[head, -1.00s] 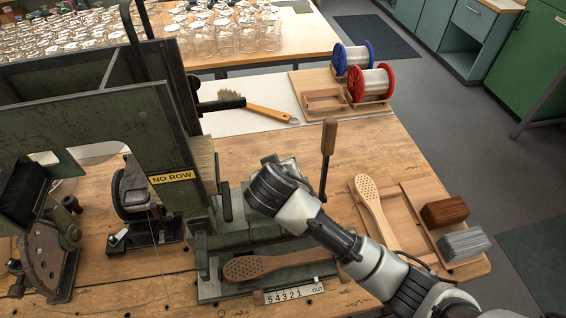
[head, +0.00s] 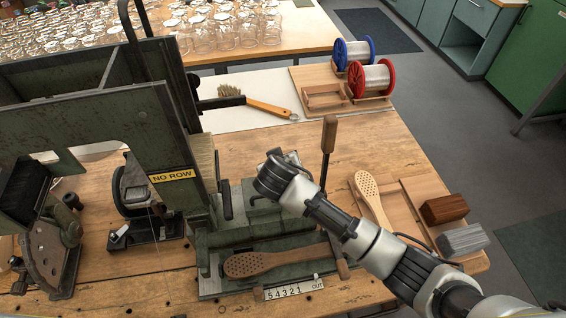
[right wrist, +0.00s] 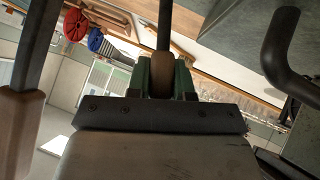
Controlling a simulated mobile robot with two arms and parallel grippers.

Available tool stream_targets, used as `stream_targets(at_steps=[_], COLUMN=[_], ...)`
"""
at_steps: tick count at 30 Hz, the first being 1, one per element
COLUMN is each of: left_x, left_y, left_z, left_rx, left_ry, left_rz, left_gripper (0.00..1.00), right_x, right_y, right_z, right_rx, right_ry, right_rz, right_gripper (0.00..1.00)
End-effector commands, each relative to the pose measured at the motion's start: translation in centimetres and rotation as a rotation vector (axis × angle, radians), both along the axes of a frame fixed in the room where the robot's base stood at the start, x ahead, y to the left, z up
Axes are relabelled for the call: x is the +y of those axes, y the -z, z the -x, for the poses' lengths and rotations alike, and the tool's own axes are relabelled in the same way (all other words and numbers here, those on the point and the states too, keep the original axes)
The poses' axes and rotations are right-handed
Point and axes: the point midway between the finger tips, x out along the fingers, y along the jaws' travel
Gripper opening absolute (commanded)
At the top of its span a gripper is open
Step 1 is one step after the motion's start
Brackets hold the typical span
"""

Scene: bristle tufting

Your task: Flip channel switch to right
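My right gripper (head: 284,160) reaches from the right over the green machine's bed. Its fingertips are mostly hidden in the head view. In the right wrist view, its two green finger pads (right wrist: 161,78) sit on either side of a brown knob (right wrist: 160,76) on a dark rod, and the knob fills the gap. I cannot tell for certain which part is the channel switch. A tall lever with a wooden handle (head: 329,134) stands upright right of the gripper. A plate marked 54321 OUT (head: 293,288) is on the machine's front edge. My left gripper is out of view.
A wooden brush back (head: 275,262) lies on the machine bed. A "NO ROW" label (head: 172,176) is on the upright frame. A second brush back (head: 370,198) and two blocks are at the right. Wire spools (head: 370,78) and many glass jars (head: 225,35) stand behind.

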Motion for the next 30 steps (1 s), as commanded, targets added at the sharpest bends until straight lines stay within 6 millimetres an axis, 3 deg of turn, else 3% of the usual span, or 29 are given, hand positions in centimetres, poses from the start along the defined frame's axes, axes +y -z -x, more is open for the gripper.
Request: stream_targets(at_steps=[2, 9, 19, 30], left_x=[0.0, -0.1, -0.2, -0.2], left_y=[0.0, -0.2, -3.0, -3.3], left_z=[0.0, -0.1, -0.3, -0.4], left_rx=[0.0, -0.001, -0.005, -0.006], left_ry=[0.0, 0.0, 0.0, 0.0], left_rz=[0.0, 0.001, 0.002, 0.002], left_gripper=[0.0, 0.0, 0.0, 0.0], right_x=[0.0, -0.1, -2.7, -3.3], right_y=[0.0, -0.1, -0.7, -0.5], right_z=[0.0, 0.0, -0.4, -0.6], right_rx=[0.0, 0.004, 0.064, 0.074], right_ry=[0.0, 0.0, 0.003, 0.0], right_rz=[0.0, -0.011, -0.289, -0.367], right_gripper=[0.0, 0.0, 0.0, 0.0])
